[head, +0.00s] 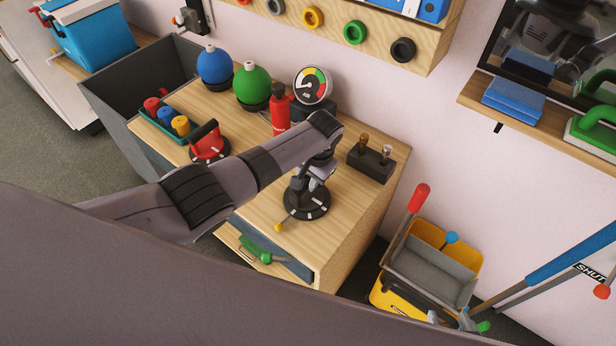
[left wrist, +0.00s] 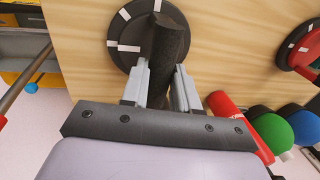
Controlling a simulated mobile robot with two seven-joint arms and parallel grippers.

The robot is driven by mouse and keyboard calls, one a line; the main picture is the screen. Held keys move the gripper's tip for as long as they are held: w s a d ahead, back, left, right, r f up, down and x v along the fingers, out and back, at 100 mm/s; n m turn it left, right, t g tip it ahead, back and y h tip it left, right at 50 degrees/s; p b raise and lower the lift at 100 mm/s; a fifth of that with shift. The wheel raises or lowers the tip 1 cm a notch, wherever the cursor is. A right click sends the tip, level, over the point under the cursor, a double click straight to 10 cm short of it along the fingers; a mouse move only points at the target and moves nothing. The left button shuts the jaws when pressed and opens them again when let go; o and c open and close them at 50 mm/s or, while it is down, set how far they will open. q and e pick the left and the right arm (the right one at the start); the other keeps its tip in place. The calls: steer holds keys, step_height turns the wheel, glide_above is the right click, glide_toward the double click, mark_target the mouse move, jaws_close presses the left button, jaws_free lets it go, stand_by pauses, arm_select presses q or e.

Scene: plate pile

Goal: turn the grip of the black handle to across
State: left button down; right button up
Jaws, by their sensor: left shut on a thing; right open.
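The black handle has a round black base (head: 308,207) with white marks, on the near right part of the wooden worktop. In the left wrist view its thick black grip (left wrist: 171,45) stands over the base (left wrist: 120,52). My left gripper (head: 318,175) is shut on this grip, with one grey finger on each side (left wrist: 160,72). In the head view the gripper and wrist hide most of the grip. Its exact angle against the white marks is hard to tell. My right gripper is in neither view.
A red handle (head: 207,143) on a similar base, a red bottle (head: 280,112), a gauge (head: 312,84) and a dark block with pegs (head: 371,163) stand close by. A thin yellow-knobbed rod (head: 279,226) is near the front edge. A yellow bucket (head: 387,298) stands right of the bench.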

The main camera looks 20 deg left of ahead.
mark_target(312, 198)
arm_select(q)
steer(key=shift+w, duration=0.1)
stand_by(0.4)
steer(key=c, duration=0.8)
jaws_free()
steer(key=shift+c, duration=0.2)
step_height(312, 198, up, 7)
steer(key=d+p, duration=0.1)
steer(key=p, duration=0.1)
steer(key=shift+s+d, duration=0.15)
steer(key=shift+s, duration=0.1)
